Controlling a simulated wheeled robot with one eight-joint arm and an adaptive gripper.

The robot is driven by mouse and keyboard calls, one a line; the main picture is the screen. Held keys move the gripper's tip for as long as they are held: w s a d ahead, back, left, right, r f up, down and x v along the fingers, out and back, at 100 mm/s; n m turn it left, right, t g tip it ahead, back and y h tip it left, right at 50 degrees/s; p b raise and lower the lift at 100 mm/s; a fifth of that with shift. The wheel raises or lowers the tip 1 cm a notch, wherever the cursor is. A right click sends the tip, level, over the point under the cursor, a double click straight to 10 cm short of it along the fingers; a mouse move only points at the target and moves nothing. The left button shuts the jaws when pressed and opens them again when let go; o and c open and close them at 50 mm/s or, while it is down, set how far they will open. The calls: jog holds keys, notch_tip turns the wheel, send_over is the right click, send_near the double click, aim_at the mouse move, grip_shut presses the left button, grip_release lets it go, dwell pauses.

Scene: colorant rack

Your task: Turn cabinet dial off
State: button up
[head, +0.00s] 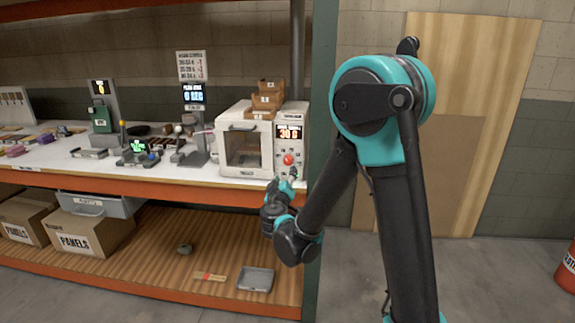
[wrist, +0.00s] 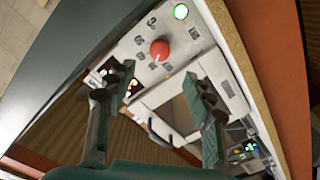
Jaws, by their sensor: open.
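The cabinet (head: 232,170) is a cream box with a windowed door, on the white bench top. Its control panel (head: 283,116) at the right has a lit orange display (head: 290,133). The round red dial (head: 289,159) is below that display. In the wrist view the red dial (wrist: 160,50) lies beyond the fingertips, roughly between them, with small markings around it. My gripper (head: 293,175) is just in front of the panel's lower part, partly hiding it. In the wrist view my gripper (wrist: 158,84) is open, its fingers apart and empty, not visibly touching the dial.
A green-lit button (wrist: 181,11) is near the dial. Small brown boxes (head: 267,98) sit on top of the cabinet. A green rack post (head: 322,100) stands close at the right. A scale (head: 194,150) and other bench devices stand left. The orange shelf edge (head: 150,184) runs below.

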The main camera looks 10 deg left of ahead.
aim_at(288, 162)
jog(key=w, duration=1)
jog(key=shift+w, duration=0.15)
jog(key=shift+c, duration=0.4)
jog(key=c, duration=1.1)
jog(key=n, duration=0.4)
jog(key=shift+n, duration=2.4)
